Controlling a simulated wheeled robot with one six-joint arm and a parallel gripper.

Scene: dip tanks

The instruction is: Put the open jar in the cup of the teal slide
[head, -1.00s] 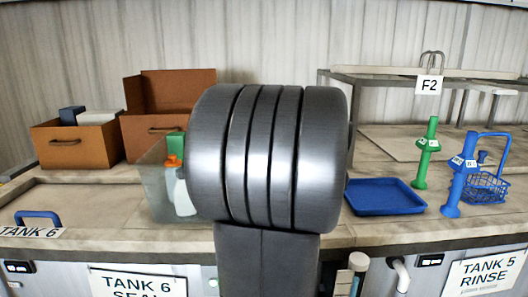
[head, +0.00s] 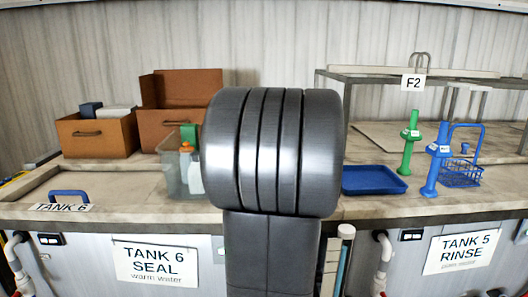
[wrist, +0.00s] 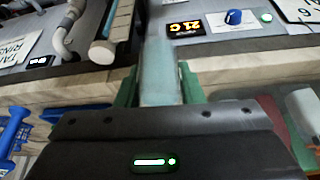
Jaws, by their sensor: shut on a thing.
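In the wrist view my gripper (wrist: 160,92) has green fingers shut on a pale, see-through thing (wrist: 160,70), which looks like the open jar. Its rim and opening cannot be made out. In the head view my grey arm hides the gripper and the held thing.
A clear bin (head: 178,178) with bottles stands left of my arm, with brown boxes (head: 98,138) behind. Right are a blue tray (head: 373,180), green (head: 409,145) and blue posts (head: 434,165), and a blue basket (head: 461,174). Tank fronts and pipes border the counter.

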